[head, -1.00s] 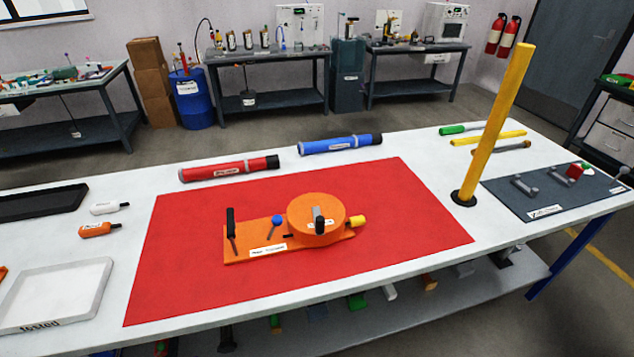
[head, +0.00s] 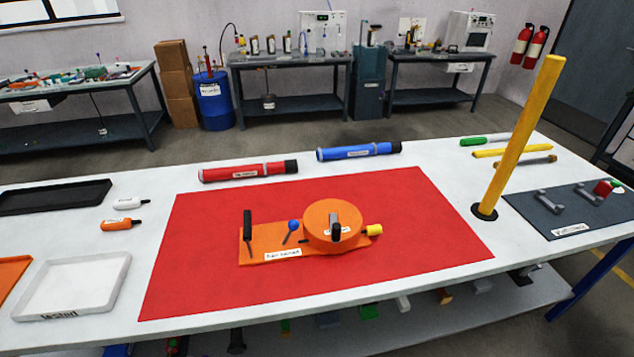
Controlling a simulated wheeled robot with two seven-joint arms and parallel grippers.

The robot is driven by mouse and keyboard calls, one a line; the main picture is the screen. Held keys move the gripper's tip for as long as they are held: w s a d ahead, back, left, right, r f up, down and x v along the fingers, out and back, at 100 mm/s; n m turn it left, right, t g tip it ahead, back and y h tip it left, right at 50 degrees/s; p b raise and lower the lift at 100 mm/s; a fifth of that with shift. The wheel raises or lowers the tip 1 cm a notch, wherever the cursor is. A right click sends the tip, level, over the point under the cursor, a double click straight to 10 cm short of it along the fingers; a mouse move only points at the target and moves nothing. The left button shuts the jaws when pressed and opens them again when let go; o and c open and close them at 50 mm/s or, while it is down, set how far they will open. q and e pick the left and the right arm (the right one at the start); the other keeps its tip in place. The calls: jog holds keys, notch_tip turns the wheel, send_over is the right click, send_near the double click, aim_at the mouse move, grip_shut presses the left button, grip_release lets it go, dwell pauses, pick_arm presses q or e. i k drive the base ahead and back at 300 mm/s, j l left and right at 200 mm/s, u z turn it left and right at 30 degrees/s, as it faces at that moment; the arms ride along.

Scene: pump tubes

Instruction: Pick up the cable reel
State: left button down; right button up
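I cannot make out anything that is clearly a cable reel in the head view. An orange device (head: 335,225) with a round drum, a grey handle, a black lever and a blue knob sits on the red mat (head: 205,285). Its label is too small to read. Neither of my grippers is in view.
The white table (head: 440,160) also holds red (head: 235,173) and blue (head: 350,152) tubes, a yellow post (head: 520,140), a grey mat (head: 545,225) with parts, a black tray (head: 50,198) and a white tray (head: 75,285). Partly hidden items lie on the shelf below.

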aim_at(260, 244)
jog(key=j+z, duration=0.35)
jog(key=j, duration=0.2)
jog(key=j+z, duration=0.3)
jog(key=j, duration=0.25)
jog(key=k, duration=0.05)
